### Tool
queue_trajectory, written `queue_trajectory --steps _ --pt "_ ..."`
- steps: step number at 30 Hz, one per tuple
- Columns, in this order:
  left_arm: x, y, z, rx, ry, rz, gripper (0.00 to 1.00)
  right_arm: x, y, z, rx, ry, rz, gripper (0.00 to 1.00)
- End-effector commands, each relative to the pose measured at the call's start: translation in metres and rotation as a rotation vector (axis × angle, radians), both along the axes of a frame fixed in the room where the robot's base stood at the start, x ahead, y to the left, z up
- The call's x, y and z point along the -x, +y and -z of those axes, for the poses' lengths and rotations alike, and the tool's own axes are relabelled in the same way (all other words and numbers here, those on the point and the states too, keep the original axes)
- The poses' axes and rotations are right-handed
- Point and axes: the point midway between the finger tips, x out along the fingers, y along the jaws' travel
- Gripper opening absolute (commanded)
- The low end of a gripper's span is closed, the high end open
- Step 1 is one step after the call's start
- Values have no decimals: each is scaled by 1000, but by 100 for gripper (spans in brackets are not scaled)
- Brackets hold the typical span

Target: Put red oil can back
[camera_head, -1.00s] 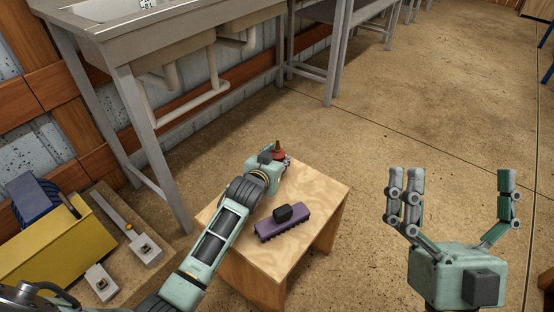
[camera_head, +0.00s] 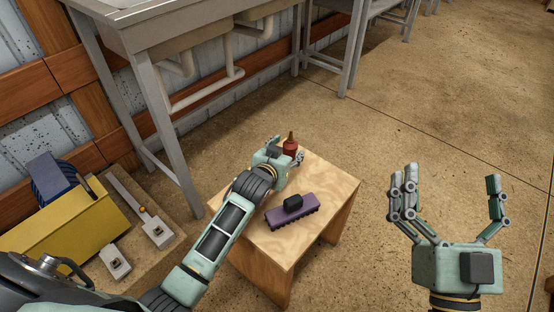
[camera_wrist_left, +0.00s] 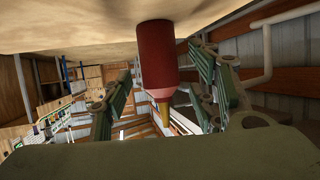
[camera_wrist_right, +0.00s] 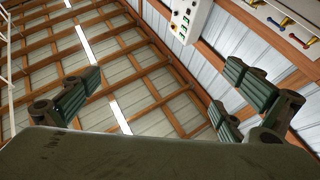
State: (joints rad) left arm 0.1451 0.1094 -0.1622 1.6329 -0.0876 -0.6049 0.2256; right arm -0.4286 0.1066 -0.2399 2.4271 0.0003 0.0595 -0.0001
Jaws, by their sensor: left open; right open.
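The red oil can (camera_head: 290,147), with a brass-coloured nozzle, stands upright near the far edge of the small wooden table (camera_head: 333,190). In the left wrist view, which is upside down, the can (camera_wrist_left: 157,60) lies between my open left fingers, its base against the tabletop. Visible gaps separate it from the fingers in that picture; any contact is unclear. My left gripper (camera_head: 288,157) reaches low across the table, its palm partly hiding the can's near side in the head view. My right gripper (camera_head: 449,182) is open, empty and raised at the right, fingers pointing up.
A purple brush (camera_head: 292,212) with a black handle lies on the table close to my left forearm. A metal sink bench (camera_head: 130,75) stands behind at the left. A yellow box (camera_head: 70,240) is at the lower left. Floor (camera_head: 400,120) to the right is clear.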

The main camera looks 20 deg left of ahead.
Motion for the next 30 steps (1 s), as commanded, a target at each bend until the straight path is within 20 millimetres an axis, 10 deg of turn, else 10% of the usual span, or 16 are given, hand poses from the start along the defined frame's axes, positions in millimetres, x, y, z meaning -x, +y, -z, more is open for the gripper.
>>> queue_trajectory --steps 18,30 --pt "71 3 -31 0 1 0 54 -11 -16 130 174 657 39 100" --pt "126 -17 -57 2 -18 55 54 -2 -21 156 203 776 46 100"
